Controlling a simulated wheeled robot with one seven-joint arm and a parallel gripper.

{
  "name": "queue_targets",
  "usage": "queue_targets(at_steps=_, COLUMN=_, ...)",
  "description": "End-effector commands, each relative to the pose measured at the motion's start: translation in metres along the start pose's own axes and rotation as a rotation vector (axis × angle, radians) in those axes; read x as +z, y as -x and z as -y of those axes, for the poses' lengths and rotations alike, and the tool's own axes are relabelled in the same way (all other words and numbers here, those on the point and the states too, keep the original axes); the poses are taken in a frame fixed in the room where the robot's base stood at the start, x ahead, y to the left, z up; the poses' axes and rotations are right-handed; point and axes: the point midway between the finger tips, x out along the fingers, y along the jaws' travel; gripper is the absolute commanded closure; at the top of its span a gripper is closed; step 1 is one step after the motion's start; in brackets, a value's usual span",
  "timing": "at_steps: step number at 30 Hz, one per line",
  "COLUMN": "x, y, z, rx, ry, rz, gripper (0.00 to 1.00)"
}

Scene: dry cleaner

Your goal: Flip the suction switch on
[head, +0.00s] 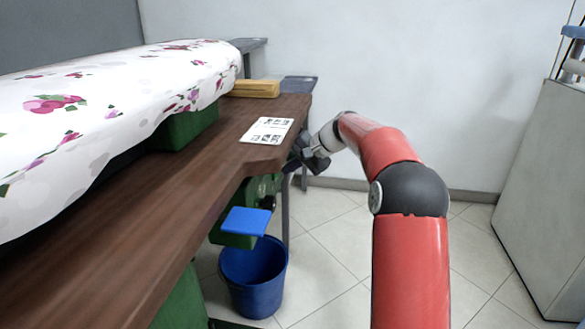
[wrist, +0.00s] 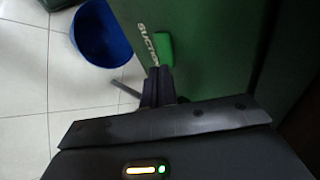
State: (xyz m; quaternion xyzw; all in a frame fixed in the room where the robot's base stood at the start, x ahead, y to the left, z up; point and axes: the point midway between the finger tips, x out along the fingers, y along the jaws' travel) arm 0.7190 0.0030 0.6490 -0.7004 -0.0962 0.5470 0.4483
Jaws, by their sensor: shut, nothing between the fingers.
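In the head view my gripper (head: 296,161) is at the end of the wooden table; the switch is not visible there.
The ironing table (head: 150,180) carries a floral-covered board (head: 90,110), a paper card (head: 267,130) and a yellow stack (head: 254,89). Below are a blue plate (head: 246,222) and a blue bucket (head: 255,285). A grey cabinet (head: 545,190) stands right; tiled floor lies between.

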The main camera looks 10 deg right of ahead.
Motion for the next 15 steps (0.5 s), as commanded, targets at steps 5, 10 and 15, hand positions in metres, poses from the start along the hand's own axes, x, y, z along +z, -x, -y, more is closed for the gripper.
queue_targets(at_steps=5, x=-0.0007, y=0.0007, z=0.0035, rx=0.001, ry=0.012, rz=0.016, gripper=1.00)
queue_targets(at_steps=10, x=-0.0018, y=-0.0035, z=0.0038, rx=0.002, ry=0.042, rz=0.044, gripper=1.00)
queue_targets(at_steps=15, x=-0.0015, y=-0.0037, z=0.0033, rx=0.002, ry=0.041, rz=0.043, gripper=1.00)
